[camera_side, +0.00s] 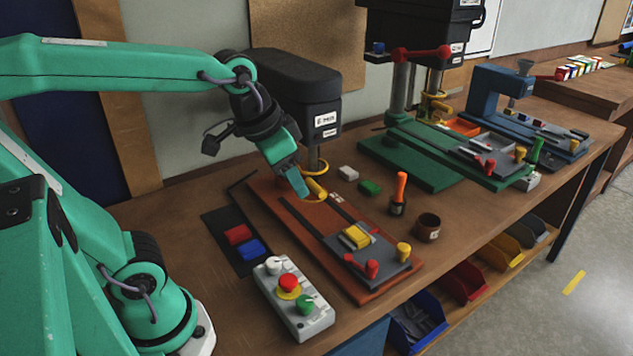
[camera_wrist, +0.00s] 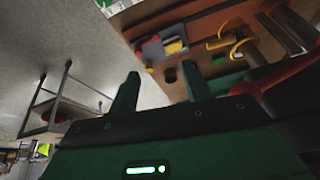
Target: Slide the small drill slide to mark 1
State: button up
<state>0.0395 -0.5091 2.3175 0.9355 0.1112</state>
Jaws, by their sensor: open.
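The front drill has a black head (camera_side: 300,85) over a rust-red base (camera_side: 395,285). I cannot read its label to confirm that it is the small drill. Its grey slide (camera_side: 385,258) sits toward the front end of the base and carries a yellow block (camera_side: 356,236), a red knob (camera_side: 371,268) and a yellow knob (camera_side: 403,251). The yellow block also shows in the wrist view (camera_wrist: 175,46). My gripper (camera_side: 298,190) is open and empty, above the base near the drill column, behind the slide. In the wrist view its fingers (camera_wrist: 161,88) stand apart. Mark 1 is not legible.
A control box with buttons (camera_side: 293,300) stands left of the base. Red (camera_side: 238,234) and blue blocks (camera_side: 250,249) lie on a dark mat. An orange-handled tool (camera_side: 400,187) and a brown cup (camera_side: 427,227) stand right. A green-based drill (camera_side: 410,160) and blue machine (camera_side: 485,90) stand behind.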

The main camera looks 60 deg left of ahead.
jog(key=w+d+f+m+g, duration=0.1)
jog(key=w+d+m, duration=0.1)
jog(key=w, duration=0.4)
jog(key=w+d+f+m+g, duration=0.1)
jog(key=w+d+f+m, duration=0.1)
jog(key=w, duration=0.4)
jog(key=m+g, duration=0.2)
jog(key=m, duration=0.1)
send_near(404, 246)
jog(key=shift+w+d+f+g, duration=0.2)
jog(key=shift+f+g, duration=0.1)
jog(key=shift+f, duration=0.2)
jog(key=shift+f, duration=3.9)
jog(key=shift+a, duration=0.1)
grip_shut()
